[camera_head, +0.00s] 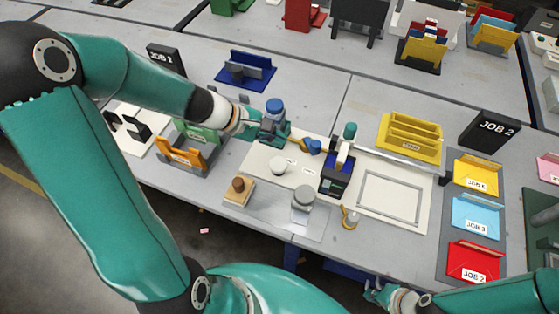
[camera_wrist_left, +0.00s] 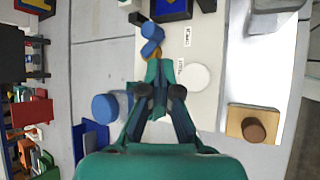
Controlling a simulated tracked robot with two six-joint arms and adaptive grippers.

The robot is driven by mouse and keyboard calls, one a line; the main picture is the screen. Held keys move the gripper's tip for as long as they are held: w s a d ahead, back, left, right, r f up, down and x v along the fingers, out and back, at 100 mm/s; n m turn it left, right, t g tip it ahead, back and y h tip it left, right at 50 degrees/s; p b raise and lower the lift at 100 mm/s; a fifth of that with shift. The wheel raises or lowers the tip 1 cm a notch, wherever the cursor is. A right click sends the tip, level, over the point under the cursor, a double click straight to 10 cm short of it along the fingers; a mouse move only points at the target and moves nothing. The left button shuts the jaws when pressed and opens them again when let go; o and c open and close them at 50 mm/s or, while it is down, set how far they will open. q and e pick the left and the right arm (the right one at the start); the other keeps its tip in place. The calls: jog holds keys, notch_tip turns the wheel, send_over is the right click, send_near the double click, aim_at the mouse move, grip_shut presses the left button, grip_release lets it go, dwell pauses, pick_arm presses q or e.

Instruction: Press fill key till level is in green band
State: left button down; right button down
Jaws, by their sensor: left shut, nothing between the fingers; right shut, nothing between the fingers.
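A round white button (camera_head: 278,165) sits on the white plotter board (camera_head: 260,158), with small labels beside it. It also shows in the left wrist view (camera_wrist_left: 196,77). I cannot read the labels or a level band. The dark blue plotter unit (camera_head: 337,178) stands to its right. A blue bent piece (camera_head: 313,146) lies behind, also in the left wrist view (camera_wrist_left: 152,38). My right gripper (camera_head: 377,292) is shut and empty at the front.
A yellow rack (camera_head: 410,138) stands behind the framed sheet (camera_head: 391,197). Coloured job trays (camera_head: 475,215) are at right. An orange holder (camera_head: 181,157) is at left.

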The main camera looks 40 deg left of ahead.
pick_arm(q)
jog(key=f, duration=0.1)
jog(key=b, duration=0.7)
send_near(282, 163)
jog(key=w+d, duration=0.1)
jog(key=w+d+f, duration=0.2)
jog(key=w, duration=0.1)
jog(key=shift+w+d+f, duration=0.15)
jog(key=shift+d+f, duration=0.1)
jog(key=shift+d, duration=0.05)
jog(key=shift+f+b, duration=0.3)
jog(key=shift+b, duration=0.05)
jog(key=shift+f, duration=0.1)
jog(key=shift+f+b, duration=0.2)
jog(key=shift+b, duration=0.3)
jog(key=shift+f+b, duration=0.75)
dwell(0.8)
jog(key=shift+r, duration=0.2)
jog(key=shift+r+p, duration=0.95)
